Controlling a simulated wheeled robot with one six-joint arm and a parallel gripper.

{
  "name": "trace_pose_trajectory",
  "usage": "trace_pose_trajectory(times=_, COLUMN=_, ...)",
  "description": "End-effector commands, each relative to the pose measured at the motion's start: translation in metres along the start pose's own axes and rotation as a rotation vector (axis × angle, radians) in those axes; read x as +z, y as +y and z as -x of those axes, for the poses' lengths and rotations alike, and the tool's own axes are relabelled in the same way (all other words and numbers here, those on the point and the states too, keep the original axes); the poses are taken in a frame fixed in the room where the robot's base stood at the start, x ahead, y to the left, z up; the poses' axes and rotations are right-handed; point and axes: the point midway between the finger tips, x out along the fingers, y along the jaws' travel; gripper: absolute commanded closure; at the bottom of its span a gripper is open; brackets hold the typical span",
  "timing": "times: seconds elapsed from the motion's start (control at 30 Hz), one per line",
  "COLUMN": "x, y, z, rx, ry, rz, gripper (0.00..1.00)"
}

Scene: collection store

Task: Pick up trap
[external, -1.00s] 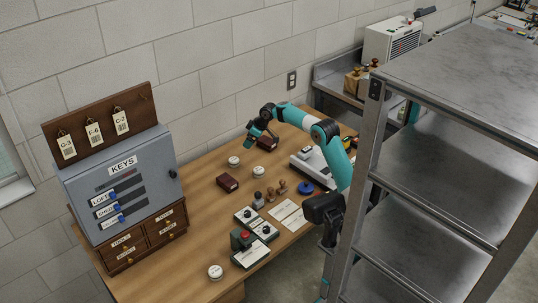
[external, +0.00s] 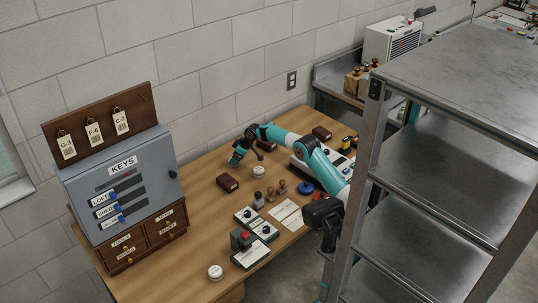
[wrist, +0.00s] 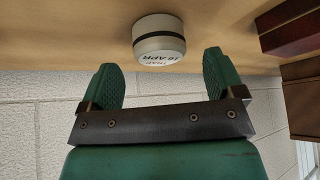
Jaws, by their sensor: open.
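A round white trap (wrist: 159,42) with a dark band and a label reading roughly "TRAP 16 APR" lies on the wooden desk in the wrist view. My gripper (wrist: 159,68) is open, its two green fingers apart, with the trap just beyond the fingertips and roughly centred between them. The trap appears untouched.
A dark red box (external: 228,183) lies just below my gripper in the external view; another dark red box (external: 321,133) is farther back. Dark red blocks (wrist: 290,28) show at the wrist view's right. The grey key cabinet (external: 120,190) stands left, the metal shelf (external: 450,150) right.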

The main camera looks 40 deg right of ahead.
Motion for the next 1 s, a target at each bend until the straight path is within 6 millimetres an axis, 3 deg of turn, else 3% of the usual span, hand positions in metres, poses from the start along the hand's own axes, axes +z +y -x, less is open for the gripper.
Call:
trace_pose_trajectory(times=0.03, x=0.001, y=0.000, z=-0.012, rx=-0.002, ry=-0.001, rz=0.001, gripper=0.12)
trace_pose_trajectory(times=0.2, x=0.000, y=0.000, z=-0.030, rx=-0.001, ry=0.000, rz=0.001, gripper=0.12)
trace_pose_trajectory(times=0.47, x=0.000, y=0.000, z=-0.032, rx=0.000, ry=0.000, rz=0.000, gripper=0.12)
trace_pose_trajectory(times=0.7, x=0.000, y=0.000, z=-0.032, rx=0.000, ry=0.000, rz=0.000, gripper=0.65)
trace_pose_trajectory(times=1.0, x=-0.001, y=0.000, z=-0.031, rx=0.000, ry=0.000, rz=0.000, gripper=0.66)
